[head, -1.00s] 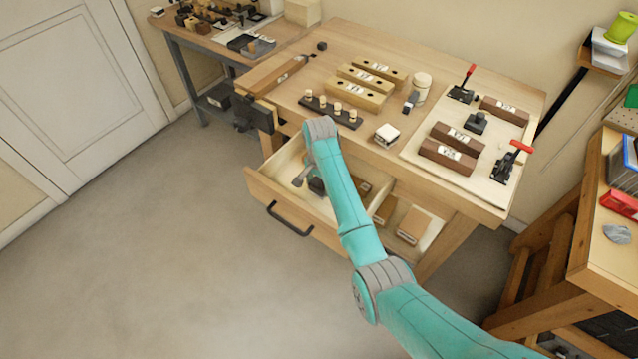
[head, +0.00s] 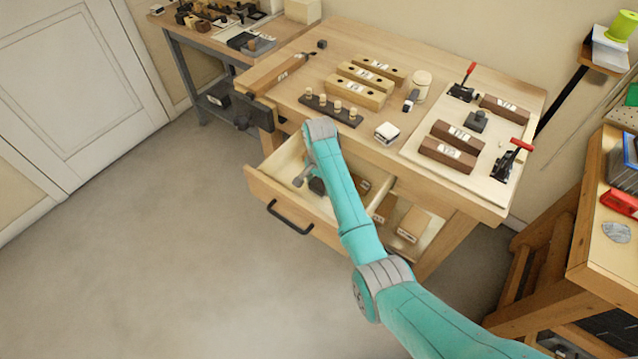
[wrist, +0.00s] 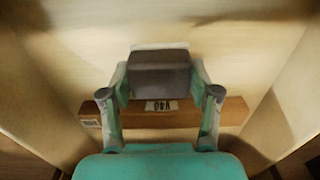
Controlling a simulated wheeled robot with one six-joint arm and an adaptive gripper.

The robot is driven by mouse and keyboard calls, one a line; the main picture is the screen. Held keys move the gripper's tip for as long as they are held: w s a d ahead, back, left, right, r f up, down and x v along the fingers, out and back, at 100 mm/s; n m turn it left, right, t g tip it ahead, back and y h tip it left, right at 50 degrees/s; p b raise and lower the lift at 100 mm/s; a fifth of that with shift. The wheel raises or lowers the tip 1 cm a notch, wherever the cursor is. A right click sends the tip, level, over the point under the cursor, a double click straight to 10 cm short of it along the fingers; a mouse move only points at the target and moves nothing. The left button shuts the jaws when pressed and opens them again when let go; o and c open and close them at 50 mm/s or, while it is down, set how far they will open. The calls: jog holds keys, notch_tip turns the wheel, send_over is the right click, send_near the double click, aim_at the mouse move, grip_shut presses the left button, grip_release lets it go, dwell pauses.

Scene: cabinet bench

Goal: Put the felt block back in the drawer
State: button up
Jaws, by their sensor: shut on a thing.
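The felt block (wrist: 160,72) looks dark grey with a pale edge along its far side. In the wrist view my gripper (wrist: 160,92) is shut on it, with one finger on each side. The drawer (head: 262,185) is pulled open below the bench top. My gripper is inside the drawer's outline in the head view, where my arm hides most of it and the block. I cannot tell whether the felt block touches the floor.
Drawer walls rise to the left and right in the wrist view. An open compartment with a wooden block (head: 413,224) is right of the drawer. The bench top (head: 310,75) above holds a peg rack (head: 331,110), drilled blocks and a board with clamps. A vise (head: 252,114) sits at its left edge.

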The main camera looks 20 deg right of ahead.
jog(key=shift+f, duration=0.65)
dwell(0.7)
jog(key=o, duration=1.3)
jog(key=shift+o, duration=0.2)
jog(key=shift+r, duration=3.5)
